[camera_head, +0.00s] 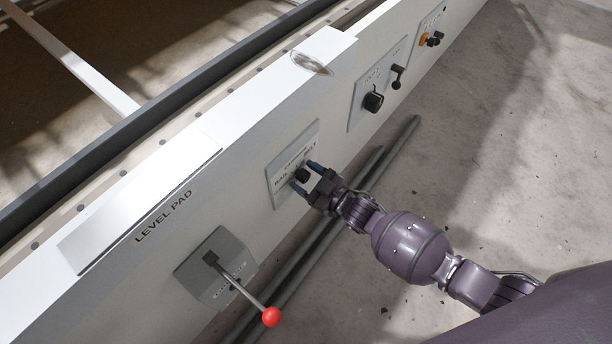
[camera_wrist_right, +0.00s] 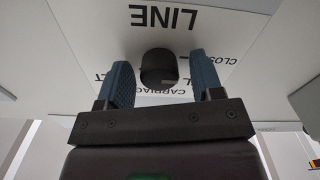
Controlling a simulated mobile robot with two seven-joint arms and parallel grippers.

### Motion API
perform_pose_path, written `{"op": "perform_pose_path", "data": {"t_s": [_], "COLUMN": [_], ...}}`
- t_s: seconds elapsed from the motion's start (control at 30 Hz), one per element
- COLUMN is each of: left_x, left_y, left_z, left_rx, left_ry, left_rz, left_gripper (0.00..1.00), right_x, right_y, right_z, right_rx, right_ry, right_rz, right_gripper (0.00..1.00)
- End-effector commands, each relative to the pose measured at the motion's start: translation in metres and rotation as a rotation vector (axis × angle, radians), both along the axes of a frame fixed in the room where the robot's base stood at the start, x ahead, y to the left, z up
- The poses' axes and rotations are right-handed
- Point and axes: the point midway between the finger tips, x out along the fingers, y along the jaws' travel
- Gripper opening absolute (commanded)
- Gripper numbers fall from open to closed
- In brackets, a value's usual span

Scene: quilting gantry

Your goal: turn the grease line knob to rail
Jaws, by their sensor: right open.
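The grease line knob (camera_head: 303,175) is a small black knob on a light grey labelled plate (camera_head: 277,188) on the side of the white beam. In the right wrist view the knob (camera_wrist_right: 158,67) stands between the two blue fingers, with a gap on each side. The knob's pointer direction cannot be made out. My left gripper is not in view.
A lever with a red ball (camera_head: 271,317) sticks out from a grey box (camera_head: 205,283) at lower left. Another plate with black knobs (camera_head: 373,101) and an orange-marked control (camera_head: 424,39) lie further along the beam. Grey pipes (camera_head: 290,268) run along the floor below.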

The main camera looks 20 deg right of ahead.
Motion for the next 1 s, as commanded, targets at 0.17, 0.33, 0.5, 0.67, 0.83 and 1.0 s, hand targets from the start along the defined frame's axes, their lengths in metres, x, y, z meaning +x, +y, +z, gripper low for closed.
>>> {"op": "perform_pose_path", "data": {"t_s": [0.17, 0.33, 0.5, 0.67, 0.83, 1.0], "left_x": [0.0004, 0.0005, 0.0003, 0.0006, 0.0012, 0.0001], "left_y": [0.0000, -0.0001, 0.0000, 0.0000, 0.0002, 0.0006], "left_z": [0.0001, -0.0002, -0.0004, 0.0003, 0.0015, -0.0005], "left_rx": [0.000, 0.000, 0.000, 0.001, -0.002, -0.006], "left_ry": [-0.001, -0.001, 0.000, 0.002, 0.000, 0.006], "left_rz": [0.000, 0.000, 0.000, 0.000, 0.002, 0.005], "left_gripper": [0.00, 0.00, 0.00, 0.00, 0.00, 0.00], "right_x": [-0.0001, -0.0002, -0.0002, 0.0000, 0.0006, 0.0008], "right_y": [-0.0002, -0.0002, -0.0003, -0.0004, -0.0009, -0.0016], "right_z": [0.0001, 0.0000, 0.0001, 0.0006, 0.0015, 0.0012], "right_rx": [0.000, 0.000, 0.006, 0.038, 0.116, 0.228], "right_ry": [0.000, 0.000, 0.004, 0.025, 0.075, 0.152], "right_rz": [0.000, 0.000, 0.000, 0.000, 0.000, 0.001], "right_gripper": [0.39, 0.13, 0.11, 0.11, 0.11, 0.11]}}
